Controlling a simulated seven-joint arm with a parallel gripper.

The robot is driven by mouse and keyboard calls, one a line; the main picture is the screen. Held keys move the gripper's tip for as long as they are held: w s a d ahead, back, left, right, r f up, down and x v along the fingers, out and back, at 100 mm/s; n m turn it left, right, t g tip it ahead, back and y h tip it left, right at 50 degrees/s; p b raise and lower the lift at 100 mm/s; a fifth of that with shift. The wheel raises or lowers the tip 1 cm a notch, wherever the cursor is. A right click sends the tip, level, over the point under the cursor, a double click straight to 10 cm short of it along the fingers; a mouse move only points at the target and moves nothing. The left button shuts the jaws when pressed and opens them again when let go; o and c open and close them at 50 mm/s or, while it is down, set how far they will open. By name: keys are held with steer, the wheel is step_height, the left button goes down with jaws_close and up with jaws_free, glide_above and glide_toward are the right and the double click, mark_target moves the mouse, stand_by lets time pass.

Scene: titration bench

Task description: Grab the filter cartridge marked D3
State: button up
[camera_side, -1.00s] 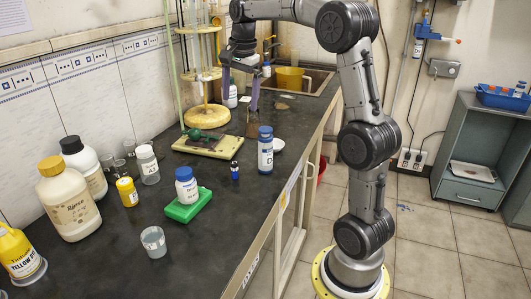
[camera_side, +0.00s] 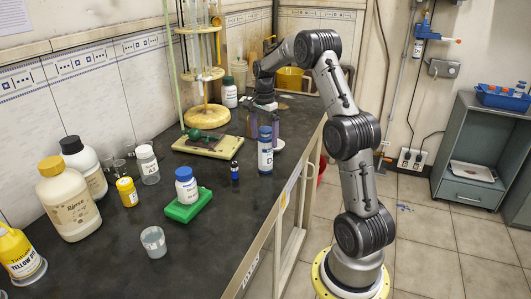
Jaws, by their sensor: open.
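A blue-and-white cylinder (camera_side: 265,156) with a dark blue cap stands upright near the right edge of the bench. Its label shows a letter D; I cannot read a digit clearly, so it may be the D3 cartridge. My gripper (camera_side: 265,136) is low and points down at the cylinder's top, with its purple fingers apart and nothing visibly held. One finger shows left of the cap and one right of it. I cannot tell whether they are around the cap or just behind it.
A small dark blue vial (camera_side: 234,171) and a white-and-blue bottle (camera_side: 186,186) on a green block (camera_side: 188,206) stand left of the cylinder. A wooden stand (camera_side: 207,115) is behind left. A white dish (camera_side: 279,146) lies behind it. The front bench is clear around a beaker (camera_side: 153,241).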

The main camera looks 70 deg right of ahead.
mark_target(265, 149)
steer(key=shift+s+f, duration=0.2)
steer(key=shift+f, duration=2.5)
jaws_close()
